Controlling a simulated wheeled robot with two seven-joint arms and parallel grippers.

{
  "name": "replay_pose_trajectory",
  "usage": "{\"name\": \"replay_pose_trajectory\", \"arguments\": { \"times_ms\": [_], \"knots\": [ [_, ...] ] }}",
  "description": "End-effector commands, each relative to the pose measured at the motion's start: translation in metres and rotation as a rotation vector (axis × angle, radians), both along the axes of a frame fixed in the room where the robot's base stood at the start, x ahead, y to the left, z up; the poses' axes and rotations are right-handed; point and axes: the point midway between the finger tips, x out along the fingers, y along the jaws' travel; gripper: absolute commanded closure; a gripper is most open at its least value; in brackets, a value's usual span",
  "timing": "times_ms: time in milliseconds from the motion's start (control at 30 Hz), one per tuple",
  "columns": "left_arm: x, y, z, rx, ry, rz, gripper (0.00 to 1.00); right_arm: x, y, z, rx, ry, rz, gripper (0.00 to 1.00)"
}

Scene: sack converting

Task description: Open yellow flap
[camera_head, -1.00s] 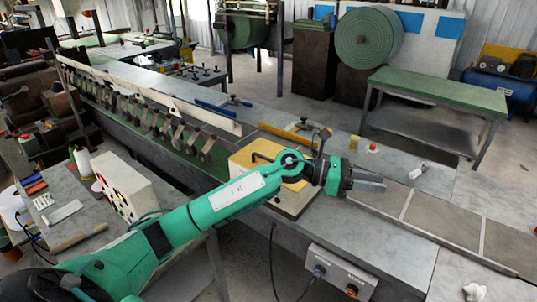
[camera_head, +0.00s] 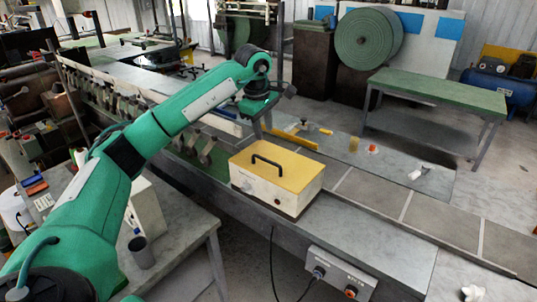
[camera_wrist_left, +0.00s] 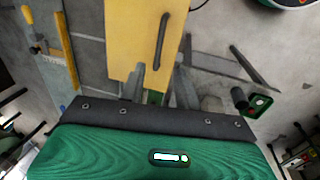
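The yellow flap (camera_head: 278,165) is the flat top of a cream box (camera_head: 290,197) on the metal bench, with a black handle on it. It looks closed, lying flat on the box. My left gripper (camera_head: 262,127) points down behind the box's far edge, above the bench and apart from the flap. In the left wrist view, the yellow flap (camera_wrist_left: 138,40) with its black handle (camera_wrist_left: 161,42) lies ahead of the fingers. My left gripper (camera_wrist_left: 160,85) has its fingers apart with nothing between them. My right gripper is not in view.
A yellow bar (camera_head: 291,138) lies on the bench behind the box. A row of metal clamps (camera_head: 200,146) runs along the bench to the left. A red-topped item (camera_head: 373,150) and a white bottle (camera_head: 416,173) stand to the right. The tiled strip right of the box is clear.

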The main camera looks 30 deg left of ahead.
Motion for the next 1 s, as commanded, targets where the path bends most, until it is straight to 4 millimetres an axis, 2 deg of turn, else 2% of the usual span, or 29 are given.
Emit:
{"name": "replay_pose_trajectory", "arguments": {
  "times_ms": [33,300,500,700,1000],
  "knots": [
    [0.001,0.0,-0.008,-0.001,0.006,0.0,0.67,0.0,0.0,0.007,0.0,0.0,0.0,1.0],
    [0.012,-0.002,-0.062,-0.002,0.005,-0.002,0.67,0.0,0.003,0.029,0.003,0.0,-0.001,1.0],
    [0.018,-0.003,-0.094,-0.004,0.003,-0.001,0.67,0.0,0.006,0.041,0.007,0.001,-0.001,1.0],
    [0.021,-0.003,-0.11,-0.003,0.0,-0.002,0.67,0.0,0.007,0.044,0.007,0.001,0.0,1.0],
    [0.022,-0.003,-0.112,-0.003,-0.001,-0.002,0.69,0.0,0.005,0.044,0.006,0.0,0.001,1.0]
  ]
}}
